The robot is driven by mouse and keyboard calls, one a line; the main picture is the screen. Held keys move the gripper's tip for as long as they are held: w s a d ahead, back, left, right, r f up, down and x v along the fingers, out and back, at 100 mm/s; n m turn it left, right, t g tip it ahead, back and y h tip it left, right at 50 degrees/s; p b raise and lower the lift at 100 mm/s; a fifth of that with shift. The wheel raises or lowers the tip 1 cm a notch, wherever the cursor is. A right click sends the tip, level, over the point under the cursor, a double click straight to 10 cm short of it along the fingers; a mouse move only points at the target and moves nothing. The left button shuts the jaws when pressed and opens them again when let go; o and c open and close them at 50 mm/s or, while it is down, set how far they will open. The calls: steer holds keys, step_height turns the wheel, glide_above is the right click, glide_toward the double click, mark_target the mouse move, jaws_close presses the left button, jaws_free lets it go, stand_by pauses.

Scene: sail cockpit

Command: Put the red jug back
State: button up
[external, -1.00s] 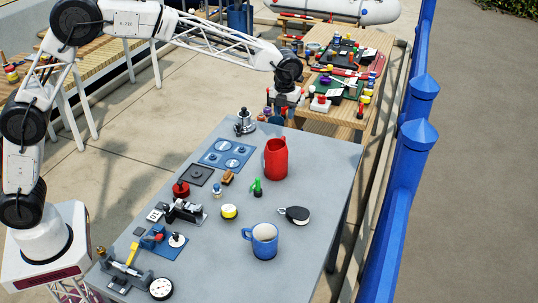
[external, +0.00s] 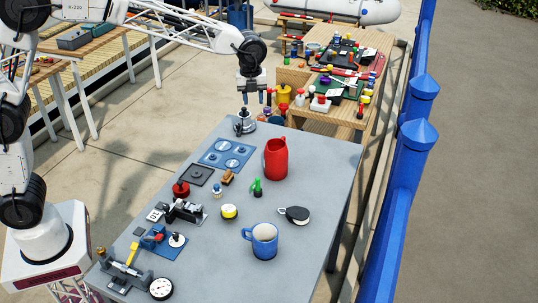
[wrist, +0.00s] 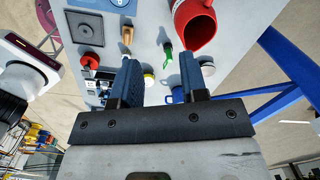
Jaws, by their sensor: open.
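The red jug (external: 276,158) stands upright on the grey table (external: 315,178), toward its far right part. It also shows at the top right of the wrist view (wrist: 196,26), its open mouth visible. My gripper (external: 255,100) is open and empty above the table's far left corner, to the left of the jug and apart from it. In the wrist view its two fingers (wrist: 160,80) stand apart with nothing between them. No marked place for the jug can be told from these frames.
A metal stand-like item (external: 244,122) is on the table below my gripper. A blue railing (external: 403,170) runs at right.

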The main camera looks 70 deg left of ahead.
steer(key=s+a+r+n, duration=0.15)
steer(key=s+n, duration=0.25)
steer(key=s, duration=0.5)
steer(key=s+a+r+n+t, duration=0.1)
steer(key=s+r+n, duration=0.2)
steer(key=s, duration=0.6)
steer(key=s+a+r+n, duration=0.15)
steer(key=s+n, duration=0.25)
steer(key=s, duration=0.6)
steer(key=s+f+n, duration=0.2)
steer(key=s+n, duration=0.1)
steer(key=s, duration=0.5)
steer(key=s+f+n, duration=0.2)
steer(key=s+n, duration=0.2)
steer(key=s, duration=0.5)
steer(key=s+f+n+t, duration=0.1)
steer(key=s+n, duration=0.3)
steer(key=s, duration=0.4)
steer(key=shift+s+a+f, duration=0.4)
steer(key=shift+f, duration=0.25)
